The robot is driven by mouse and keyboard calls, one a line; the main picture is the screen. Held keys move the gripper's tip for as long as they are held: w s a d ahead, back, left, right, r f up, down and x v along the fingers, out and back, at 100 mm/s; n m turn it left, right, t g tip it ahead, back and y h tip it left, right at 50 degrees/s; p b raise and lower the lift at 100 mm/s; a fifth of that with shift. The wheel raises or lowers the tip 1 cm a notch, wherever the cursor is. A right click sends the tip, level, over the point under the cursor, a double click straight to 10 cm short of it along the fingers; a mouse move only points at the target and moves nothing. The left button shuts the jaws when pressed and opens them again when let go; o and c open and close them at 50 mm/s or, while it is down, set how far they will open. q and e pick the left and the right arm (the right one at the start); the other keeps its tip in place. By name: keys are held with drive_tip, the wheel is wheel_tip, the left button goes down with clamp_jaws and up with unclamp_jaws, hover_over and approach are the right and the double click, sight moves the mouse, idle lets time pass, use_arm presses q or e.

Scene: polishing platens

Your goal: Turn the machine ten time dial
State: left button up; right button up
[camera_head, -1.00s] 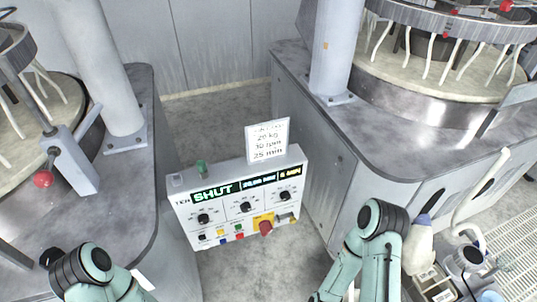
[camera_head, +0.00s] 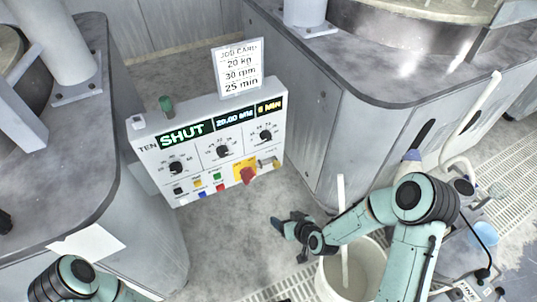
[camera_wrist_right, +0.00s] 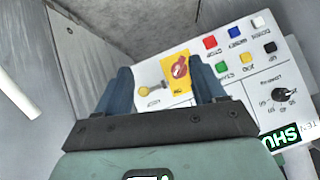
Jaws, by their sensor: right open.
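My right gripper (camera_head: 287,234) is open and empty, below and right of the panel. In the right wrist view its fingers (camera_wrist_right: 160,72) frame the panel's lower corner, and one dial (camera_wrist_right: 284,95) shows at right. My left gripper is out of view.
A job card (camera_head: 238,70) reads 20 kg, 30 rpm, 25 min. A red knob on yellow (camera_head: 247,176), a key switch (camera_head: 268,163) and coloured buttons (camera_head: 217,177) sit below the dials. A white bucket (camera_head: 335,285) stands near my right arm. The right cabinet (camera_head: 305,130) borders the panel.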

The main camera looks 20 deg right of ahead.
drive_tip(key=w+d+r+n+t+b, duration=0.25)
drive_tip(key=w+r+t+b, duration=0.2)
drive_tip(key=w, duration=0.25)
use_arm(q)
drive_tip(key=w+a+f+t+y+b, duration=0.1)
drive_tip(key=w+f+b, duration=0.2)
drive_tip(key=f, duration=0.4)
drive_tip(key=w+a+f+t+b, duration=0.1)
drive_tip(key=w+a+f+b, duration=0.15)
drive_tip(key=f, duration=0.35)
use_arm(e)
drive_tip(key=n+t, duration=0.4)
approach(268, 139)
drive_tip(key=shift+m, duration=0.25)
drive_tip(key=w+b, duration=0.1)
drive_tip(key=w, duration=0.2)
drive_tip(key=w+a+b, duration=0.1)
drive_tip(key=w, duration=0.1)
drive_tip(key=w+b, duration=0.1)
drive_tip(key=w, duration=0.2)
drive_tip(key=shift+w+a+r, duration=0.2)
drive_tip(key=shift+w+a, duration=0.1)
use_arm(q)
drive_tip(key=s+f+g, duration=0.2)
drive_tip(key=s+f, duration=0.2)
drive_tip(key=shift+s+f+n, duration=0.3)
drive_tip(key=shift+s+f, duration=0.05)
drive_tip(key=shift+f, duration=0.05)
use_arm(e)
drive_tip(key=c, duration=1.1)
